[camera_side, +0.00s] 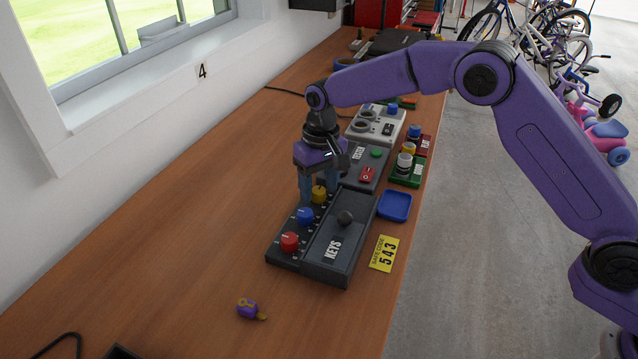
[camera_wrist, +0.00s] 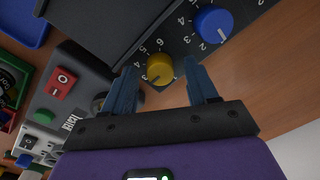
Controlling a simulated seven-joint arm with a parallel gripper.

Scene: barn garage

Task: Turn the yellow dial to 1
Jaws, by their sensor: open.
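The yellow dial (camera_side: 319,194) is the far one of three dials in a row on the dark keys box (camera_side: 325,262). My gripper (camera_side: 318,186) points down over it, with one finger on either side. In the wrist view the yellow dial (camera_wrist: 160,69) sits between the two spread fingertips (camera_wrist: 160,75), with a visible gap on each side. My gripper is open and holds nothing. White numbers, including 5 and 6, show around the dial. I cannot tell for sure which number its pointer faces.
The blue dial (camera_side: 305,217) and red dial (camera_side: 289,242) stand nearer on the same box. A tester box (camera_side: 362,165) stands behind, and a blue tray (camera_side: 395,206) lies to the right. A yellow safe code card (camera_side: 384,253) lies nearby. The bench at left is clear.

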